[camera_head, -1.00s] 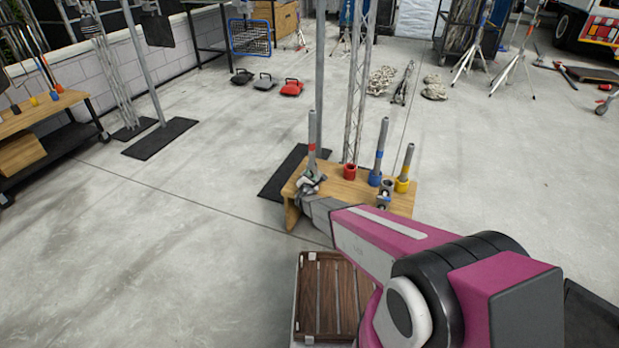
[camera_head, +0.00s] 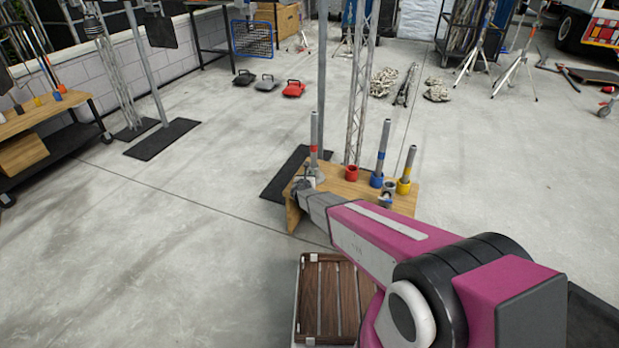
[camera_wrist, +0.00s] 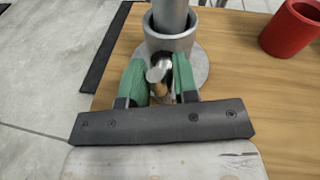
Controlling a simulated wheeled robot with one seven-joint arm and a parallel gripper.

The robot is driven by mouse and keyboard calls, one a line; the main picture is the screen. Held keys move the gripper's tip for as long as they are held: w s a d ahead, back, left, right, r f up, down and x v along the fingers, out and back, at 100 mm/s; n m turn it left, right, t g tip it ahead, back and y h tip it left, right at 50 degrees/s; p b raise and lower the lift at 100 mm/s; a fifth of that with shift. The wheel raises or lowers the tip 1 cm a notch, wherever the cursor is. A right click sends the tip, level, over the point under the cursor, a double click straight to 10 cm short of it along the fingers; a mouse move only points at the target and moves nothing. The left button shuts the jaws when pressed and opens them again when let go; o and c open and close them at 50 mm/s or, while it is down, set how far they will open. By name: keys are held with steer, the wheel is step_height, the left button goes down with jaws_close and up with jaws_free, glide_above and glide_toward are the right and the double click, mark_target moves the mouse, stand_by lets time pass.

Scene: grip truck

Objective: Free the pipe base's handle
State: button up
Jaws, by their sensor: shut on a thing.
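The pipe base (camera_wrist: 203,65) is a grey round flange with a collar, standing on a small wooden table. A grey pipe (camera_wrist: 171,15) stands upright in its collar; in the head view this pipe (camera_head: 314,135) carries a red band. A small metal handle (camera_wrist: 155,75) sticks out from the front of the collar. My gripper (camera_wrist: 160,78) has its green-padded fingers around the handle, shut on it, right in front of the collar. In the head view my gripper (camera_head: 303,186) is at the table's left end, and the handle is too small to make out there.
The wooden table (camera_head: 345,185) also bears a red cup (camera_head: 352,173), a blue-based pipe (camera_head: 383,150) and a yellow-based pipe (camera_head: 408,168) to the right. A grey pole and a truss stand just behind it. A slatted wooden crate (camera_head: 312,322) is in front.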

steer(key=n+h, duration=0.1)
steer(key=n, duration=0.1)
steer(key=a+n+g, duration=0.1)
steer(key=n, duration=0.2)
steer(key=shift+w+f+h, duration=0.2)
steer(key=shift+h, duration=0.2)
steer(key=n, duration=0.1)
steer(key=n+h, duration=0.1)
steer(key=n, duration=0.2)
steer(key=shift+a+f+g+h, duration=0.2)
steer(key=shift+f+g+h, duration=0.1)
steer(key=shift+g+h, duration=0.1)
steer(key=shift+n, duration=0.3)
steer(key=o, duration=0.9)
steer(key=shift+w, duration=0.1)
steer(key=v, duration=1.1)
steer(key=shift+w, duration=0.1)
